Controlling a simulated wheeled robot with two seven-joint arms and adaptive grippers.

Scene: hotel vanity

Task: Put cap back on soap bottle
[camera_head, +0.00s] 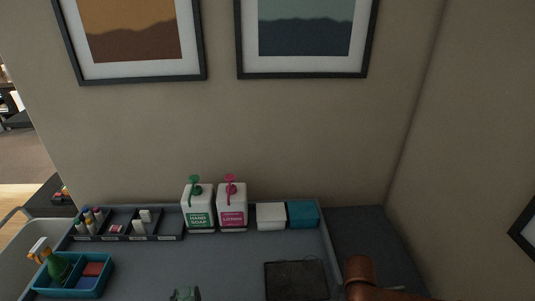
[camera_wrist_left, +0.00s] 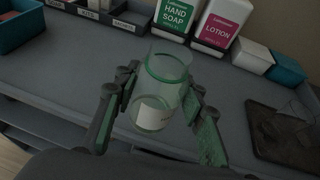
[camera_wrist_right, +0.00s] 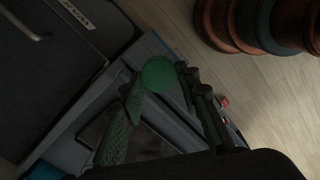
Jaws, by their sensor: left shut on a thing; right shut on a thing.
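In the left wrist view my left gripper (camera_wrist_left: 158,92) is shut around a clear, green-tinted bottle (camera_wrist_left: 165,94) with a pale label. No cap shows on this bottle, which is held above the grey counter (camera_wrist_left: 75,62). In the head view only a small part of my left gripper (camera_head: 185,294) shows at the bottom edge, and the bottle is hard to make out there. In the right wrist view my right gripper (camera_wrist_right: 158,84) is shut on a round green cap (camera_wrist_right: 159,74). The cap is apart from the bottle.
A hand soap dispenser (camera_head: 199,207) and a lotion dispenser (camera_head: 232,206) stand at the back, beside a white box (camera_head: 271,216) and a teal box (camera_head: 303,214). A divided tray (camera_head: 156,237) and a teal caddy (camera_head: 72,293) are left. A dark tray (camera_head: 296,282) lies right.

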